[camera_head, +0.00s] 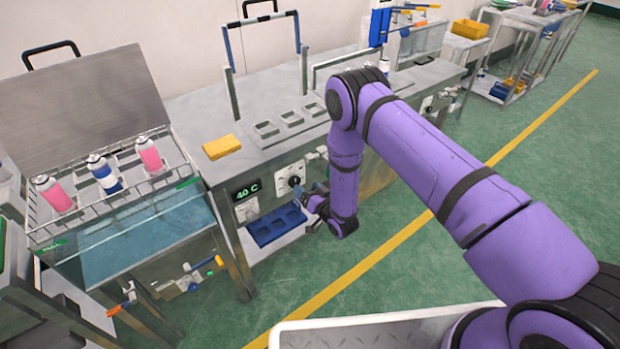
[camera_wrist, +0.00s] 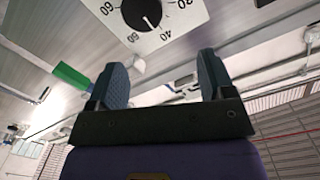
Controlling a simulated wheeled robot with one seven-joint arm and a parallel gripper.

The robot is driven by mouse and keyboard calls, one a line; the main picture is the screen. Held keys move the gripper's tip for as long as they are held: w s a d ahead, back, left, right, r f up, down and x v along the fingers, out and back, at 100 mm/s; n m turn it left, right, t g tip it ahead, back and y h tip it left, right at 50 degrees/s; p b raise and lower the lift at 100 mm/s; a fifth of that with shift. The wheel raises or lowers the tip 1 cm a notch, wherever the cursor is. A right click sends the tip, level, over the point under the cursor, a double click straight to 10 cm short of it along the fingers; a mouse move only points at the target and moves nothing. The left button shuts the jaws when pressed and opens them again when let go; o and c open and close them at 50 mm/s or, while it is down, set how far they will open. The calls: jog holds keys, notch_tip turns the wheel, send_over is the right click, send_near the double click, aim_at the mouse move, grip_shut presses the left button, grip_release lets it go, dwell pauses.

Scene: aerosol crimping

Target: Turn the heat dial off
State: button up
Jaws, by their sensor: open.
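The heat dial (camera_head: 294,181) is a black round knob on a white scale plate, on the front panel of the steel bench. In the wrist view the knob (camera_wrist: 141,13) shows at the top edge, partly cut off, with a white pointer line directed near the 40 mark. The green display (camera_head: 247,191) beside it reads 40 C. My gripper (camera_head: 312,199) is just in front of and slightly below right of the dial. In the wrist view its two fingers (camera_wrist: 162,75) are apart, with nothing between them, and the knob lies beyond the tips.
A blue tray (camera_head: 270,238) sits on the shelf below the dial. A yellow block (camera_head: 221,147) lies on the bench top. At left, a water bath (camera_head: 140,243) has a wire rack with pink and blue cans. Green floor is open at right.

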aim_at(293, 180)
notch_tip(293, 180, down, 3)
jog(key=s+d, duration=0.2)
jog(key=x, duration=1.1)
jog(key=shift+r, duration=0.1)
jog(key=c, duration=0.9)
